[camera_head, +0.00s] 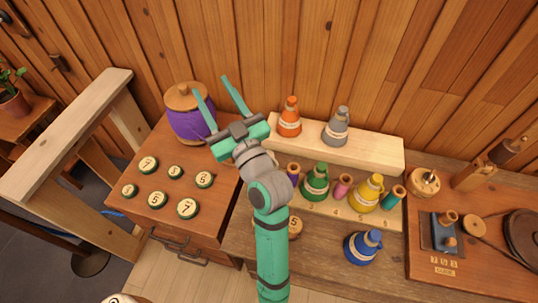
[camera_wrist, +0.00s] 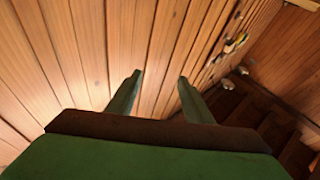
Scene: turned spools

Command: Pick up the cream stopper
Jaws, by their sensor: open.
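I cannot pick out a cream stopper for certain in either view. In the head view a small pale patch shows beside my wrist at the shelf's left end, mostly hidden by my arm; I cannot tell what it is. My gripper (camera_head: 211,81) is open and empty, raised in front of the plank wall, just right of the purple jar (camera_head: 191,124) with its tan lid. In the wrist view my gripper's fingers (camera_wrist: 160,77) stand apart with only wall planks between and beyond them.
A pale stepped shelf (camera_head: 370,152) holds orange (camera_head: 289,117), grey (camera_head: 336,127), green (camera_head: 315,183) and yellow (camera_head: 367,193) cones, with small spools between. A blue cone (camera_head: 362,246) is in front. Numbered discs (camera_head: 188,208) lie on the left cabinet. A machine board (camera_head: 480,270) is at right.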

